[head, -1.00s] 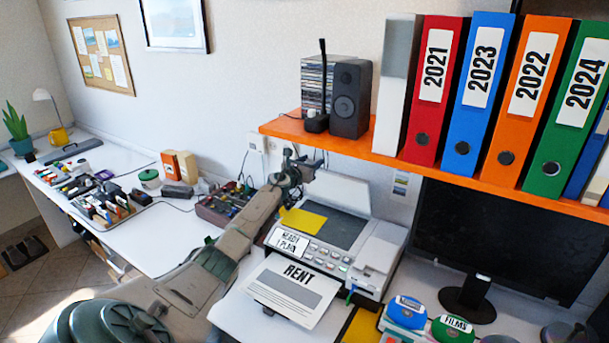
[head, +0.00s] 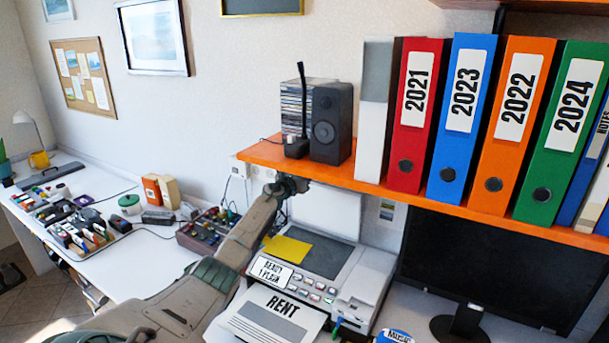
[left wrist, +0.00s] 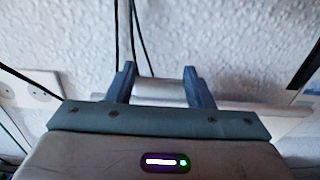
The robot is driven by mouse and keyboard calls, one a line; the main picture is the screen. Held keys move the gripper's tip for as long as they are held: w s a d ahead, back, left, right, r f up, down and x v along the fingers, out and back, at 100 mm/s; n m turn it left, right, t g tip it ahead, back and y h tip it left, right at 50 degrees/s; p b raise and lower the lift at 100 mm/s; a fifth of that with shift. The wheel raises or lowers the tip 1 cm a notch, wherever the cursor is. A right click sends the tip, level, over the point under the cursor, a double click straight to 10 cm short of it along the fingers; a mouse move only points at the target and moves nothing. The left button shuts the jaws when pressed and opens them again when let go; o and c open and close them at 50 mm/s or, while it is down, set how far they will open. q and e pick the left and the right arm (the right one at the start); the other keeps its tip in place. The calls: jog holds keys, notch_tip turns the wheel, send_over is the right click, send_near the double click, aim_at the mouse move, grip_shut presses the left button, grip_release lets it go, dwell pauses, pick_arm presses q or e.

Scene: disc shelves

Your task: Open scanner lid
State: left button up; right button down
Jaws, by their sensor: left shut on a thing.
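The scanner (head: 350,290) stands on the desk below the orange shelf. Its pale lid (head: 332,212) is raised and stands nearly upright near the wall, its top just under the shelf. The dark glass (head: 325,257) is uncovered. My left gripper (head: 291,187) is at the lid's upper left. In the left wrist view, my left gripper (left wrist: 160,85) has its two blue-grey fingers on either side of a pale edge, which is the lid (left wrist: 160,97), and is shut on it. The exact contact is partly hidden. My right gripper is not in view.
The orange shelf (head: 262,153) is close above my left gripper and bears a speaker (head: 331,123) and ring binders. A yellow sheet (head: 287,250) lies at the glass's left. A RENT page (head: 270,318) is at the scanner's front. A monitor (head: 490,280) stands at the right.

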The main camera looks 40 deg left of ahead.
pick_arm(q)
jog(key=o, duration=1.2)
jog(key=shift+a+r, duration=0.1)
jog(key=shift+r, duration=0.35)
jog(key=shift+o, duration=0.9)
jog(key=shift+s, duration=0.25)
jog(key=shift+f, duration=0.15)
jog(key=p+v, duration=0.6)
jog(key=v, duration=0.5)
jog(key=shift+d, duration=0.25)
